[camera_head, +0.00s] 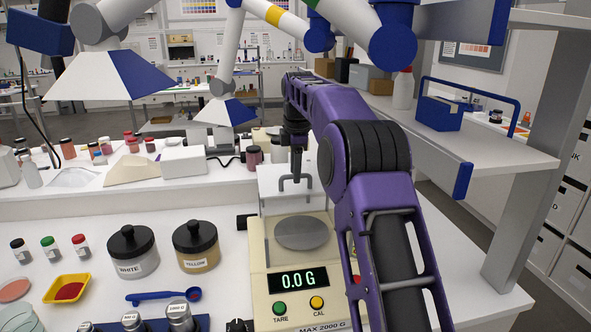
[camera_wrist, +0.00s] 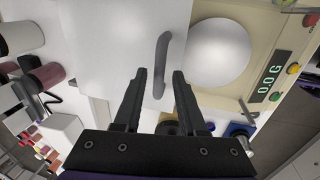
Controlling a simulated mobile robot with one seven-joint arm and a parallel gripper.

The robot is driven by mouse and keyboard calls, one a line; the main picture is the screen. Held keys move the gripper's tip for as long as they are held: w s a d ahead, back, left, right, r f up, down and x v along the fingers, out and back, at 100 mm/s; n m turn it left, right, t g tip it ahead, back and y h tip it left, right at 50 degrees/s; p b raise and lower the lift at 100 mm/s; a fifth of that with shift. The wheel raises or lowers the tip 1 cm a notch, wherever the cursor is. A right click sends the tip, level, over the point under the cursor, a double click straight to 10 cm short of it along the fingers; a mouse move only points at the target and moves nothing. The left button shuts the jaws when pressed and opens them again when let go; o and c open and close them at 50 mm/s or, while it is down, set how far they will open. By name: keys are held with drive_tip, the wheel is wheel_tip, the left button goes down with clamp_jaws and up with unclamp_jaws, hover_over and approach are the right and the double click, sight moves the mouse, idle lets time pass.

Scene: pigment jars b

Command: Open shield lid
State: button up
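The shield lid (camera_head: 268,183) is a pale, flat panel at the back of the cream scale (camera_head: 258,262). It also shows in the wrist view (camera_wrist: 110,40). Its grey bar handle (camera_head: 295,180) stands up from it and shows in the wrist view (camera_wrist: 161,62). My gripper (camera_head: 297,160) is above the handle. In the wrist view my gripper (camera_wrist: 160,72) is open, with its two fingers apart and the handle's near end appearing between them. I cannot tell whether a finger touches the handle. The round metal pan (camera_head: 301,233) is uncovered.
The display (camera_head: 299,281) reads 0.0 G. The WHITE jar (camera_head: 133,252) and YELLOW jar (camera_head: 196,246) stand left of the scale. A blue scoop (camera_head: 163,296) and metal weights (camera_head: 180,318) lie in front. A raised shelf (camera_head: 470,140) is at the right.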

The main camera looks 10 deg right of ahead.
idle(0.3)
drive_tip(key=r, duration=0.4)
drive_tip(key=s+r, duration=0.1)
drive_tip(key=r, duration=0.2)
drive_tip(key=s+r, duration=0.1)
drive_tip(key=r, duration=0.3)
drive_tip(key=shift+s+r, duration=0.2)
drive_tip(key=shift+r, duration=0.15)
